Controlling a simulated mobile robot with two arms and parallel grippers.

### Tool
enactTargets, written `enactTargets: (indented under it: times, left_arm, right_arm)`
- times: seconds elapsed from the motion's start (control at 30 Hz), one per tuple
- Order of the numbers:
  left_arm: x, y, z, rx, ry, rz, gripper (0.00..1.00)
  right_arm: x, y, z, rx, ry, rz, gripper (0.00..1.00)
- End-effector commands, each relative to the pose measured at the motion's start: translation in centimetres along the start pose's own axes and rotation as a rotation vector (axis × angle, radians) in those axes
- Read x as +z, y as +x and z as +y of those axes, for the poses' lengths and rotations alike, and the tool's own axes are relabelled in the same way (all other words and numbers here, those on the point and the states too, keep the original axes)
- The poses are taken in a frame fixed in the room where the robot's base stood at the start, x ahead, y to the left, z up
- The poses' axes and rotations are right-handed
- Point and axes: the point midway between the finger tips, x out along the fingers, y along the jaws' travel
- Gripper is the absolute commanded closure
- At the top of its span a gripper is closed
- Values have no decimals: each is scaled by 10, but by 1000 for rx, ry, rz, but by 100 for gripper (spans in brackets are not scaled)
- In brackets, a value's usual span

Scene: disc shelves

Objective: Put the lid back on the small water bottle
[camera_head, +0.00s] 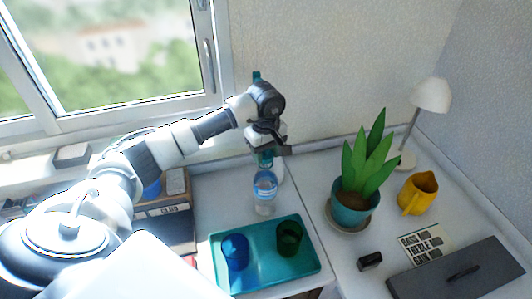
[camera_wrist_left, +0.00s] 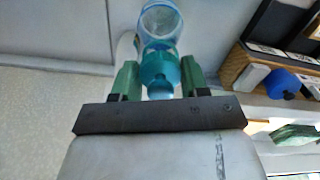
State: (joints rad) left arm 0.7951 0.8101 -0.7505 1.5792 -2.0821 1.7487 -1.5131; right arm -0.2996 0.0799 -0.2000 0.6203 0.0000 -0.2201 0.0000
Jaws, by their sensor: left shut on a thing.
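The small water bottle (camera_head: 265,193) is clear with a blue band and stands upright on the white surface behind the teal tray. My left gripper (camera_head: 266,150) is above it, pointing down, shut on the teal lid (camera_head: 265,159). In the left wrist view, the lid (camera_wrist_left: 160,70) sits between the green fingers, in line with the bottle (camera_wrist_left: 160,20). I cannot tell whether the lid touches the bottle's neck, as the lid hides the mouth. My right gripper is not in view.
A teal tray (camera_head: 216,258) holds a blue cup (camera_head: 235,251) and a dark green cup (camera_head: 290,238). A potted plant (camera_head: 354,209), yellow mug (camera_head: 418,194) and white lamp (camera_head: 432,95) stand at the right. The wall is close behind the bottle.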

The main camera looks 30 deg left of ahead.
Motion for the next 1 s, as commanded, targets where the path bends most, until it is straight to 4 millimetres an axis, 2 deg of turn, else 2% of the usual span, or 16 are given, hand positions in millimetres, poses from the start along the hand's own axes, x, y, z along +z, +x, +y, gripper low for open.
enactTargets:
  times: [0.3,0.33,0.5,0.7,0.87,1.0]
  left_arm:
    - [0,0,0,0,0,0,77]
    - [0,0,0,0,0,0,54]
    - [0,0,0,0,0,0,28]
    - [0,0,0,0,0,0,26]
    - [0,0,0,0,0,0,3]
    - [0,0,0,0,0,0,0]
  right_arm:
    - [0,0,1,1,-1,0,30]
    - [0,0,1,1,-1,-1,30]
    - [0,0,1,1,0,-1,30]
    - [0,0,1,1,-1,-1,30]
    - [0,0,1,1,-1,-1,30]
    - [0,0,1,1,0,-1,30]
